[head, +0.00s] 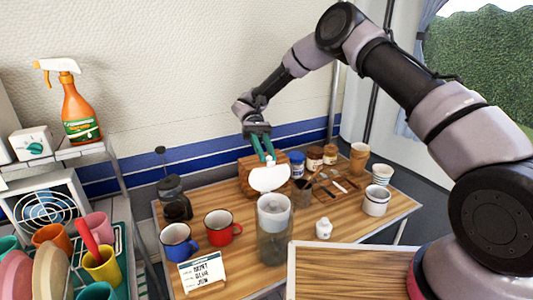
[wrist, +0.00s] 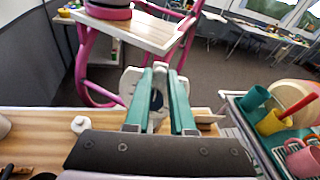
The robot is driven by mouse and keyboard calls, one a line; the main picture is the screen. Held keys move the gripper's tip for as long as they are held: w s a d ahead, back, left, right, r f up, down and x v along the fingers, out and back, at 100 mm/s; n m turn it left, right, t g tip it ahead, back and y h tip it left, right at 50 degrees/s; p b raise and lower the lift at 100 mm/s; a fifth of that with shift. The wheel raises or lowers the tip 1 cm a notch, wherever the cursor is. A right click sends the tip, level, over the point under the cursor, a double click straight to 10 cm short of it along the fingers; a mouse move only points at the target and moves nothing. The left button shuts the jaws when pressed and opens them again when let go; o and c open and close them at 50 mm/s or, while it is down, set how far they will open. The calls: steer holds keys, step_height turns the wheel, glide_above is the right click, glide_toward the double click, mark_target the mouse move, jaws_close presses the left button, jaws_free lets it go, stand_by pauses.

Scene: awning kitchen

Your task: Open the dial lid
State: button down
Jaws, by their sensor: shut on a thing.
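My gripper (head: 265,158) has teal fingers and is shut on a white round lid (head: 268,179). The lid hangs tilted in the air below the fingertips, with its broad face toward the head camera. In the wrist view the fingers (wrist: 160,75) point away from the camera, and white parts of the lid (wrist: 131,84) show around them. A tall clear container (head: 273,245) with a pale upper part stands on the wooden table, in front of and below the lid. The lid is apart from it. I cannot make out the inside of the container's top.
A blue mug (head: 178,243) and a red mug (head: 219,228) stand left of the container. A small white jar (head: 323,229) is at its right. A wooden block (head: 247,178) is behind the lid. Jars and cups line the back right. A name card (head: 202,271) stands at the front.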

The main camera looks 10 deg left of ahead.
steer(key=c, duration=0.8)
jaws_free()
steer(key=shift+o, duration=0.2)
step_height(320, 180, up, 10)
